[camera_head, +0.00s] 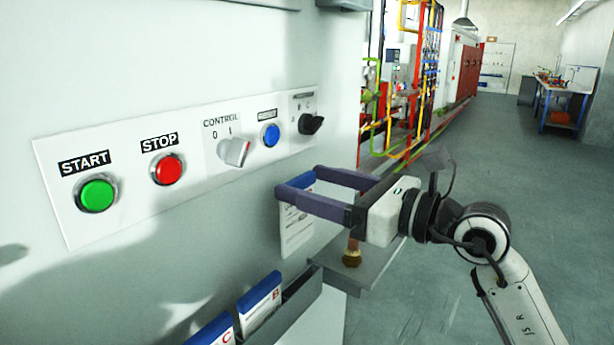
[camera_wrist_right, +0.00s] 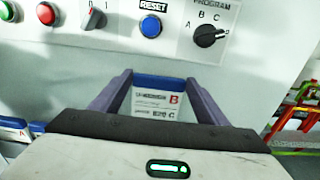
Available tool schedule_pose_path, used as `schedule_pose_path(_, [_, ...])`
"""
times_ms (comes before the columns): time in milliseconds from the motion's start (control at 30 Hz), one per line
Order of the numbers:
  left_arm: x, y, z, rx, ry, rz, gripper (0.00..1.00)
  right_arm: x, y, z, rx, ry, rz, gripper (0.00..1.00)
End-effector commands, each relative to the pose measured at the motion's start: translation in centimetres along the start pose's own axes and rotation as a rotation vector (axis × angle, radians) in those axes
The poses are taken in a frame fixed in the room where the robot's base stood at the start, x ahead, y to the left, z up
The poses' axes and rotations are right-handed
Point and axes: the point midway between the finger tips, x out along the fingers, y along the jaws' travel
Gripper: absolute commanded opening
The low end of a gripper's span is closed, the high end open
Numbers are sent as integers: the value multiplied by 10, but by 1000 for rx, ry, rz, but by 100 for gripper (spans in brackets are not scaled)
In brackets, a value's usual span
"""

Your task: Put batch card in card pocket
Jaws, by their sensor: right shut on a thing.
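My right gripper (camera_head: 299,182) is shut on a batch card (camera_head: 296,228), a white card with a blue top edge. The card hangs upright between the fingers, in front of the pale machine panel. In the right wrist view the card (camera_wrist_right: 156,106) shows a red letter B and "820 C", with its blue top between the fingertips. I cannot tell whether it touches the panel. I cannot make out a separate card pocket. My left gripper is out of view.
A control strip has a green START button (camera_head: 97,193), a red STOP button (camera_head: 167,169), a blue button (camera_head: 270,135) and knobs. A small grey shelf (camera_head: 365,272) below my right gripper bears a brown-handled object (camera_head: 352,254). Open floor (camera_head: 480,190) lies to the right.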

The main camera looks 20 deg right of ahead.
Motion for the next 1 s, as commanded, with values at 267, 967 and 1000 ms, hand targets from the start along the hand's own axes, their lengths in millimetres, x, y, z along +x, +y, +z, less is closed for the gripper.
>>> schedule_pose_path(267, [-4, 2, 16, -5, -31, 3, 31, 0, 0, 1, -1, -1, 0, 46])
schedule_pose_path(967, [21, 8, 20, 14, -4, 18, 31, -4, 0, -47, 1, 6, -8, 46])
schedule_pose_path(1000, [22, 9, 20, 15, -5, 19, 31, -4, 0, -50, 1, 6, -8, 46])
